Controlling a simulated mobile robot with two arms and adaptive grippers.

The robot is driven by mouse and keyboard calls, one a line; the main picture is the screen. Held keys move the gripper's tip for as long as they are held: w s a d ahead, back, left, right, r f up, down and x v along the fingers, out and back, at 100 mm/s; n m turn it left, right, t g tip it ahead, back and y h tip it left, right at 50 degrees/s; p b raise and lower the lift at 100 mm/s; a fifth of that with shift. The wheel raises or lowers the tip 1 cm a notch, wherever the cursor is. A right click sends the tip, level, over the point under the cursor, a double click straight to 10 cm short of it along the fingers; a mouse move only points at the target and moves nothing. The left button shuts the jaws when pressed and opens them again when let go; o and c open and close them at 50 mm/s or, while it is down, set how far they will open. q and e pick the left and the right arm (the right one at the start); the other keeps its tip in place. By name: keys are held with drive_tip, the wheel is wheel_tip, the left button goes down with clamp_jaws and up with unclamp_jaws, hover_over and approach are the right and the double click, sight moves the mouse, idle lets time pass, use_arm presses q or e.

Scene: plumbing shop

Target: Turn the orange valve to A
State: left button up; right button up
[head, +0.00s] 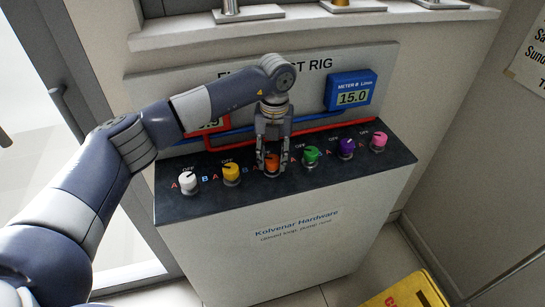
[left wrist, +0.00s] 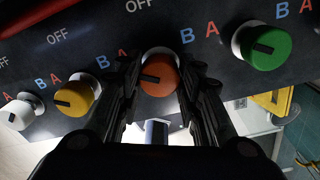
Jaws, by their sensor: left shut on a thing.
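The orange valve (head: 272,163) is a round knob on the dark sloping top of the test rig, third from the left in the head view. In the left wrist view the orange knob (left wrist: 160,74) has a dark mark on its left side, toward the red A. The blue B is to its right. My left gripper (head: 272,164) comes down from above with its fingers on both sides of the orange knob, shut on it. In the left wrist view the fingers (left wrist: 160,88) flank it closely. My right gripper is in neither view.
White (head: 188,182), yellow (head: 231,174), green (head: 311,156), purple (head: 346,148) and pink (head: 379,141) knobs share the panel. A blue meter B (head: 350,92) reads 15.0. A red meter (head: 213,124) is partly behind my arm. A yellow object (head: 405,293) stands on the floor at right.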

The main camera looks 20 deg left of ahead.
sight(274, 158)
use_arm(q)
drive_tip(key=shift+r, duration=0.1)
idle(0.4)
drive_tip(key=o, duration=1.1)
wheel_tip(274, 158, up, 12)
drive_tip(key=shift+w+d+f, duration=0.1)
drive_tip(key=shift+d, duration=0.05)
